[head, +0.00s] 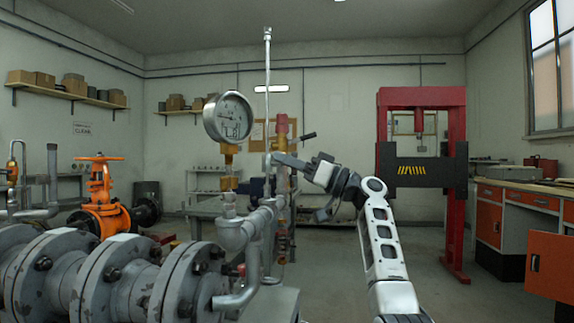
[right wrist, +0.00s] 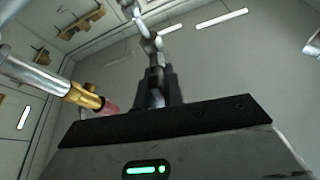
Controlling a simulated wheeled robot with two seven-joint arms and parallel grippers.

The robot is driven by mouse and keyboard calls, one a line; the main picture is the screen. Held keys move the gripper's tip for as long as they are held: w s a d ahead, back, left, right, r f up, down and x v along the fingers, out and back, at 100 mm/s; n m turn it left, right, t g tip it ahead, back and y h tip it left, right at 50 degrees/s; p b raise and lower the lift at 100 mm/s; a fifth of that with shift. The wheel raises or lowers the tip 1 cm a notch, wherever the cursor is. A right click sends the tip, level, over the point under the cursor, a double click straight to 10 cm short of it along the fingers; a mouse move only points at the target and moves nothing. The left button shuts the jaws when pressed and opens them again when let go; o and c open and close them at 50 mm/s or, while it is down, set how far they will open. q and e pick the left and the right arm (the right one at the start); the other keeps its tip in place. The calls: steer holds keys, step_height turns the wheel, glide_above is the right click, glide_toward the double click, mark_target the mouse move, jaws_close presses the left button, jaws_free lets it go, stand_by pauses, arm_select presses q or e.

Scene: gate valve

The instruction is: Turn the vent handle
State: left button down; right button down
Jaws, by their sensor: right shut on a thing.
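The vent pipe (head: 267,90) stands upright above the grey pipework, right of the round pressure gauge (head: 228,117). My right gripper (head: 274,159) reaches in from the right at the pipe's lower part, with its fingers shut. In the right wrist view the dark fingers (right wrist: 156,88) close on a small grey metal part, which I take for the vent handle (right wrist: 155,97). The fingers hide most of the handle, so its angle cannot be told. My left gripper is in neither view.
Large flanged grey pipes (head: 120,275) fill the lower left, with an orange gate valve (head: 100,210) behind. A brass fitting with a red cap (head: 282,125) stands close right of the vent pipe. A red press (head: 455,180) is farther back; floor right of my arm is clear.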

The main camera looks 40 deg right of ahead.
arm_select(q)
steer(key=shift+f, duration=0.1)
arm_select(e)
steer(key=shift+n+g+y, duration=0.3)
steer(key=shift+n, duration=0.4)
steer(key=c, duration=1.5)
jaws_free()
